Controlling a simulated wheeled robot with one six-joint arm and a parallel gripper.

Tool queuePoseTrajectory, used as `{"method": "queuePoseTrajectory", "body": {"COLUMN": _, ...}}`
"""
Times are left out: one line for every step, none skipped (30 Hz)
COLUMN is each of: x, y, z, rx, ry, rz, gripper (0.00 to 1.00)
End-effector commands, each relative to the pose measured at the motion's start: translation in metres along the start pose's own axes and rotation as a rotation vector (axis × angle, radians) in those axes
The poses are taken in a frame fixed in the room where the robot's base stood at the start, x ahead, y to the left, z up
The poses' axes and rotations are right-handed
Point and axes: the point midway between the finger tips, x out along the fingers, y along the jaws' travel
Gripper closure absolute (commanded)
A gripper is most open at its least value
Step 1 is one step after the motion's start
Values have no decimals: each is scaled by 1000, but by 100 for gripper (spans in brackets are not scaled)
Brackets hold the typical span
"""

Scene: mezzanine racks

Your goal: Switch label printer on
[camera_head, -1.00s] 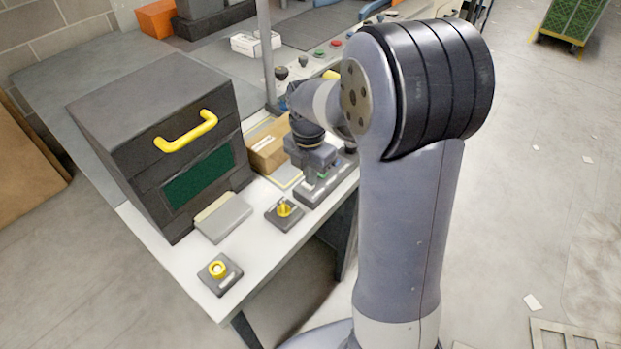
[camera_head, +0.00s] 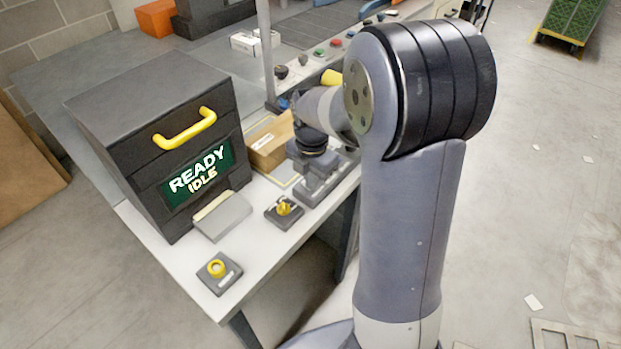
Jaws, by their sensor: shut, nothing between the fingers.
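The label printer (camera_head: 150,140) is a dark grey box with a yellow handle at the left of the bench. Its green display (camera_head: 197,176) is lit and reads "READY IDLE". A grey control box (camera_head: 312,192) with switches lies on the bench to the right of the printer. My gripper (camera_head: 318,180) points down over this box, and its fingers are shut with nothing between them. My gripper and wrist cover much of the box, so I cannot tell whether the fingertips touch a switch.
A yellow knob box (camera_head: 284,209) and a yellow ring-button box (camera_head: 218,270) sit near the bench's front edge. A cardboard box (camera_head: 270,142) stands behind my gripper. More coloured buttons (camera_head: 335,43) line the bench further back. Open floor lies to the right.

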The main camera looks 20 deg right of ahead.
Motion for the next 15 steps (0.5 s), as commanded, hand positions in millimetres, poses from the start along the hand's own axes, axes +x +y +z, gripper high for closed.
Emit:
{"method": "queuePoseTrajectory", "body": {"x": 2, "y": 0, "z": -1, "rx": 0, "ry": 2, "rz": -3, "gripper": 100}}
{"method": "queuePoseTrajectory", "body": {"x": 1, "y": 0, "z": -1, "rx": 0, "ry": 2, "rz": -3, "gripper": 100}}
{"method": "queuePoseTrajectory", "body": {"x": 1, "y": 1, "z": -1, "rx": 0, "ry": 2, "rz": -3, "gripper": 100}}
{"method": "queuePoseTrajectory", "body": {"x": 1, "y": 2, "z": -1, "rx": -1, "ry": 2, "rz": -3, "gripper": 100}}
{"method": "queuePoseTrajectory", "body": {"x": 0, "y": 3, "z": -1, "rx": -1, "ry": 2, "rz": -3, "gripper": 100}}
{"method": "queuePoseTrajectory", "body": {"x": 0, "y": 4, "z": -1, "rx": -1, "ry": 2, "rz": -3, "gripper": 100}}
{"method": "queuePoseTrajectory", "body": {"x": -1, "y": 6, "z": -1, "rx": -1, "ry": 2, "rz": -3, "gripper": 100}}
{"method": "queuePoseTrajectory", "body": {"x": -1, "y": 7, "z": -1, "rx": -1, "ry": 3, "rz": -3, "gripper": 100}}
{"method": "queuePoseTrajectory", "body": {"x": -2, "y": 9, "z": -1, "rx": -1, "ry": 2, "rz": -3, "gripper": 100}}
{"method": "queuePoseTrajectory", "body": {"x": -2, "y": 10, "z": -1, "rx": -1, "ry": 2, "rz": -2, "gripper": 100}}
{"method": "queuePoseTrajectory", "body": {"x": -3, "y": 12, "z": -1, "rx": -1, "ry": 2, "rz": -2, "gripper": 100}}
{"method": "queuePoseTrajectory", "body": {"x": -3, "y": 14, "z": -1, "rx": -1, "ry": 2, "rz": -2, "gripper": 100}}
{"method": "queuePoseTrajectory", "body": {"x": -4, "y": 14, "z": -1, "rx": -1, "ry": 2, "rz": -2, "gripper": 100}}
{"method": "queuePoseTrajectory", "body": {"x": -4, "y": 15, "z": -1, "rx": -1, "ry": 1, "rz": -2, "gripper": 100}}
{"method": "queuePoseTrajectory", "body": {"x": -4, "y": 16, "z": -1, "rx": -1, "ry": 1, "rz": -2, "gripper": 100}}
